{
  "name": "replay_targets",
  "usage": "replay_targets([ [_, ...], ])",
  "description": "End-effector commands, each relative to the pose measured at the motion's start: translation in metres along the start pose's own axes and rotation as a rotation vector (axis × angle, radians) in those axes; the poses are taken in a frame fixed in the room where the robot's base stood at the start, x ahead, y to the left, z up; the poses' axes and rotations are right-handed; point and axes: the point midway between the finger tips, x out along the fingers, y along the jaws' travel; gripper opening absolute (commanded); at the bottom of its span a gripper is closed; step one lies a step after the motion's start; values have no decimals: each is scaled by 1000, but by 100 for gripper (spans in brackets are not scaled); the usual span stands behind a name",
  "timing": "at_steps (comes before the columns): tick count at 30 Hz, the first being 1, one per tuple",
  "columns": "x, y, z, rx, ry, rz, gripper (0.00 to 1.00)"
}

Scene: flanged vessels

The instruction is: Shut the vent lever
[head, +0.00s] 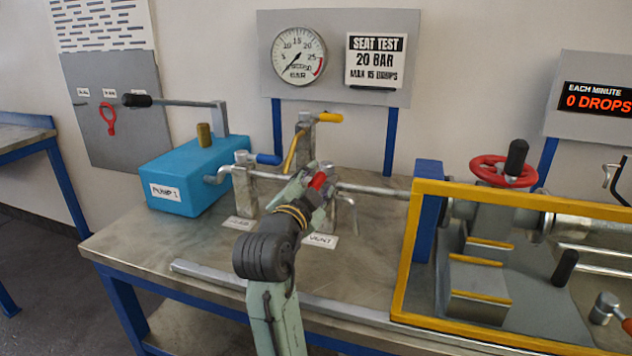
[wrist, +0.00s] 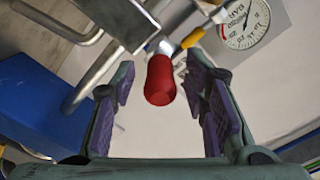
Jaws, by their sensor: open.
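The vent lever has a red grip (head: 317,181) and stands behind the VENT label (head: 320,241) on the bench. My gripper (head: 308,190) is at the red grip in the head view and hides much of the lever and its valve. In the wrist view, the red grip (wrist: 160,80) points towards the camera. It lies between the two spread purple-padded fingers of my gripper (wrist: 163,95), with a gap on each side. The gripper is open and holds nothing.
A blue-handled lever (head: 268,158) stands left of the vent lever, and a yellow-handled lever (head: 328,117) behind it. The blue pump (head: 185,178) is at the left. A yellow frame (head: 400,275) bounds the right side. The gauge (head: 299,56) reads low.

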Motion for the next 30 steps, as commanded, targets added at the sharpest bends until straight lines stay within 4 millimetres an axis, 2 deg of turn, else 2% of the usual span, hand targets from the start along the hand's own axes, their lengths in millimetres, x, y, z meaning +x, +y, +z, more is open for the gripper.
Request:
replay_targets([
  [4,0,0,0,0,0,0,40],
  [22,0,0,0,-1,0,0,0],
  [30,0,0,0,-1,0,0,0],
])
